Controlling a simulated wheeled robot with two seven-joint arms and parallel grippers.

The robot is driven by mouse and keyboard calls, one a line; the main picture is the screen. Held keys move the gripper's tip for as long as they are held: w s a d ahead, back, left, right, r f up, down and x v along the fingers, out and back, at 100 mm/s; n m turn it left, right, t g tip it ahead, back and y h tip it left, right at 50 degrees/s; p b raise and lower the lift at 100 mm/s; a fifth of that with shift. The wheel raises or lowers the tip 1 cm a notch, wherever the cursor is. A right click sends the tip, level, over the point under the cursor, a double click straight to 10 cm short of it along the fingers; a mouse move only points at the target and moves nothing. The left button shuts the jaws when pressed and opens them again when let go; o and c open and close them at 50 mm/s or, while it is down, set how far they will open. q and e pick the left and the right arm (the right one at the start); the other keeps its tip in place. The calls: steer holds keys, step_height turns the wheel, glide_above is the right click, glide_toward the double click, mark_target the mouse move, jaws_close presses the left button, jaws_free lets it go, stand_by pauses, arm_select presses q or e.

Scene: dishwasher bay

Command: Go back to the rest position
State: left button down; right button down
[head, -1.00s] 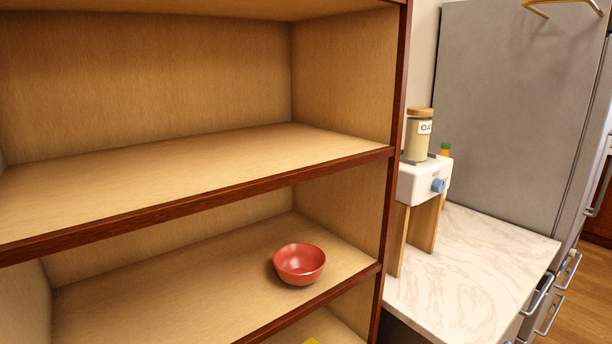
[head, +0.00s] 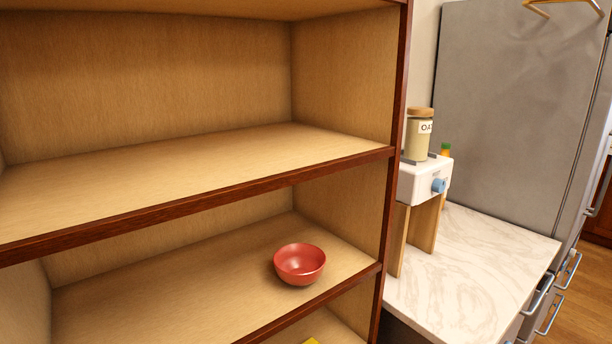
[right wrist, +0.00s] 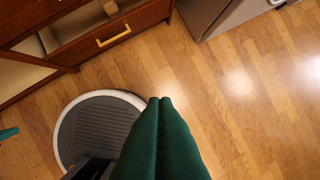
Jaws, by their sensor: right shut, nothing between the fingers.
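My right gripper (right wrist: 160,101) shows in the right wrist view as two dark green fingers pressed together, shut and empty, above the wooden floor. Neither gripper shows in the head view. My left gripper is not clearly in view; a small teal piece at the left edge of the right wrist view is too cut off to identify.
A red bowl (head: 300,264) sits on the lower visible shelf of the wooden shelf unit (head: 200,207). A marble counter (head: 470,270), a white device (head: 423,182) with an oats jar (head: 418,137), and a grey fridge (head: 510,110) stand right. Open floor (right wrist: 250,110) lies below my right gripper.

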steer(key=s+d+f+g, duration=0.1)
steer(key=s+f, duration=0.8)
steer(key=f, duration=0.4)
steer(key=s+d+f, duration=0.2)
steer(key=s+f, duration=0.8)
steer(key=f, duration=0.3)
steer(key=shift+d+f+g, duration=0.15)
steer(key=shift+f+g, duration=0.1)
steer(key=shift+g, duration=0.15)
